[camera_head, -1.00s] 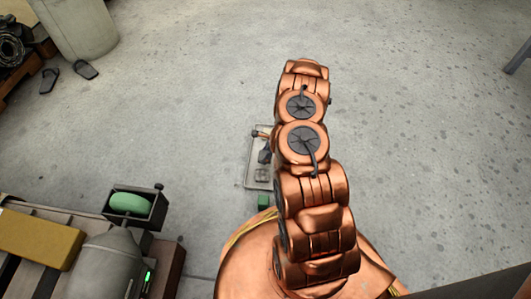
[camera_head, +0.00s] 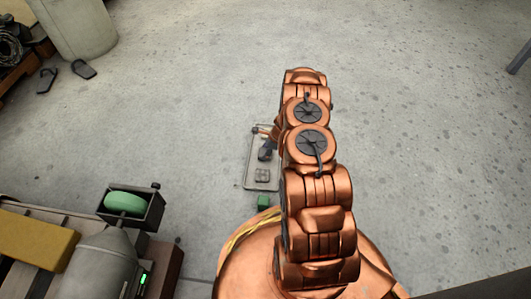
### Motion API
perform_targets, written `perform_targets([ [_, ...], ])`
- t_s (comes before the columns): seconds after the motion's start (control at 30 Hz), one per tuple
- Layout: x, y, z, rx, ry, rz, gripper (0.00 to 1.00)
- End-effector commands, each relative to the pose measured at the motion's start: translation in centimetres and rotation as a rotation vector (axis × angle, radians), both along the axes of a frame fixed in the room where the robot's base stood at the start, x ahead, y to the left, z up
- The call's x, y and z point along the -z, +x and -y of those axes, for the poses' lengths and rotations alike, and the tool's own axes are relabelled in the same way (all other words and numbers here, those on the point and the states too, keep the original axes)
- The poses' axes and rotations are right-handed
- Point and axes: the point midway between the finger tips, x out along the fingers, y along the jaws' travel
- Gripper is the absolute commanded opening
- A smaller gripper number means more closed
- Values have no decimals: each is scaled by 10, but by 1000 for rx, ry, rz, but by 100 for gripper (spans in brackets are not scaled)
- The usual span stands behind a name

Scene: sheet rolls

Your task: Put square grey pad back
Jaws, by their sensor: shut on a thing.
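My gripper (camera_head: 266,149) is small and dark in the head view, left of my copper arm, over a thin-rimmed tray (camera_head: 246,173). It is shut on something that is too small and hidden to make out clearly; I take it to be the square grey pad. A small grey squarish piece (camera_head: 262,176) shows inside the tray, just below the gripper in the picture. I cannot tell whether it touches the gripper or is a separate thing. My arm hides the tray's right side.
At lower left a bench holds a green roll (camera_head: 125,203) in a dark holder, a grey cylinder (camera_head: 103,262) and a yellow block (camera_head: 35,240). Dark slippers (camera_head: 84,68) lie near a pale bin (camera_head: 80,25). Much floor is clear.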

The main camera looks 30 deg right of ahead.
Motion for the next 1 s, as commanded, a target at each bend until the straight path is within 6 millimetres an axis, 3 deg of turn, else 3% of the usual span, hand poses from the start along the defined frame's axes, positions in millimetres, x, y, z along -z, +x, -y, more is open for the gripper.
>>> perform_targets([
  [0.13,1,0,0,0,0,0,24],
  [0.17,1,0,0,-1,0,0,63],
  [0.4,1,0,0,0,0,0,87],
  [0.77,0,0,0,0,1,-1,87],
  [1.0,-33,-7,8,1,0,0,87],
])
